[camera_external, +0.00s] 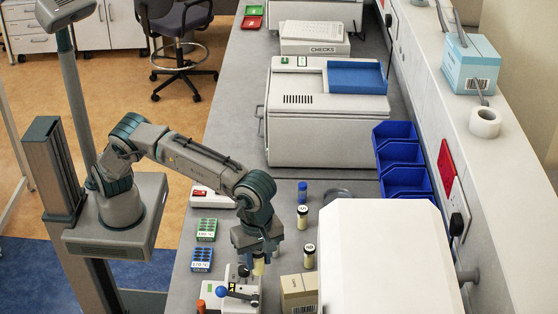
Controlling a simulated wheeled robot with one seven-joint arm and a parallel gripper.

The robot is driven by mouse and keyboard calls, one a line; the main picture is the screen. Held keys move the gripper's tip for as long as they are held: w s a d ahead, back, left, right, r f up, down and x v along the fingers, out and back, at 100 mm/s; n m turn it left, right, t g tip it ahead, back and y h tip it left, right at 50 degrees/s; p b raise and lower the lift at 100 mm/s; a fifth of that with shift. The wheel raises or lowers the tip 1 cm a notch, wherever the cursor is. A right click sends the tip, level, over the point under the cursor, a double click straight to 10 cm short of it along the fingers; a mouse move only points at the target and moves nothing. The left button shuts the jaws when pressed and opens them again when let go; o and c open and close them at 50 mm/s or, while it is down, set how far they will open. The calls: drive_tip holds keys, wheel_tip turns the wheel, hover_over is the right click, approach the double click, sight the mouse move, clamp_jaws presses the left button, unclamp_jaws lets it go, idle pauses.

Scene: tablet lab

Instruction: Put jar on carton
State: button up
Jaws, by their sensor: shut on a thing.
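My gripper (258,256) points down over the front of the bench, shut on a small cream-coloured jar (259,267). The jar hangs upright above a white device with a blue ball-ended lever; the fingers hide its upper part. The tan cardboard carton (292,284) stands on the bench to the right of and in front of the gripper, apart from the held jar. Its top is bare in this view.
A large white machine (385,255) stands close to the right of the carton. The white device with the blue lever (240,300) is below the gripper. Green and blue tube racks (206,230) are to the left. A blue-capped vial (302,192) stands behind the jars.

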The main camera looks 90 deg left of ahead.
drive_tip(key=w+a+f, duration=0.1)
drive_tip(key=w, duration=0.1)
drive_tip(key=w+a+f+p, duration=0.1)
drive_tip(key=w+a+f, duration=0.1)
drive_tip(key=w, duration=0.1)
drive_tip(key=w+a+f+p, duration=0.1)
drive_tip(key=w+a+f, duration=0.1)
drive_tip(key=w, duration=0.1)
drive_tip(key=shift+f, duration=0.2)
drive_tip(key=shift+s+f+p, duration=0.1)
drive_tip(key=shift+f+p, duration=0.55)
drive_tip(key=shift+f, duration=1.4)
drive_tip(key=shift+f, duration=0.1)
drive_tip(key=o, duration=1)
